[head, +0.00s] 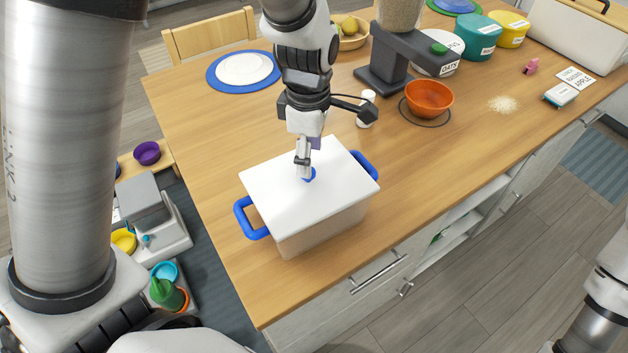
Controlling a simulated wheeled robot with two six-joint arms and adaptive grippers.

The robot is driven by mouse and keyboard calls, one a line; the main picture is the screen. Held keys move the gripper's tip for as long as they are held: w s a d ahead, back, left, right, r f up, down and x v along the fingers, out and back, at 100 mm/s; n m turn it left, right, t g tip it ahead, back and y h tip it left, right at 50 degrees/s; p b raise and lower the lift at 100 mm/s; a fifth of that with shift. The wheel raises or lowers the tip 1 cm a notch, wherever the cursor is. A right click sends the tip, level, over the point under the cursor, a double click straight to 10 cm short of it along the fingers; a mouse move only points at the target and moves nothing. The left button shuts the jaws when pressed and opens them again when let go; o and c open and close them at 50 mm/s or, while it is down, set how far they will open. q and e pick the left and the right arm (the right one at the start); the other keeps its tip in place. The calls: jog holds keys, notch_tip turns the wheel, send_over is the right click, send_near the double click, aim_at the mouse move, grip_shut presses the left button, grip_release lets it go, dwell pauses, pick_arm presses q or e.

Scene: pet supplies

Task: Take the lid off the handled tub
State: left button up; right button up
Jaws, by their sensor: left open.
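The handled tub (325,229) stands on the wooden table near its front edge. It is white with a blue handle on its left side and another on its right. My right gripper is not in view; part of my right arm shows at the lower right edge.
An orange bowl (429,97) and a dark dispenser stand (386,72) are behind the tub to the right. A white plate on a blue mat (216,79) lies at the back left. The table (192,142) left of the tub is clear.

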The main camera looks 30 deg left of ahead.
pick_arm(q)
jog(key=f, duration=0.2)
jog(key=f+p, duration=0.1)
jog(key=f, duration=0.1)
jog(key=shift+s+a+f, duration=0.1)
jog(key=shift+s+a, duration=0.05)
jog(key=shift+s, duration=0.1)
jog(key=shift+f, duration=0.3)
jog(key=shift+w+f, duration=0.1)
jog(key=c, duration=0.5)
grip_shut()
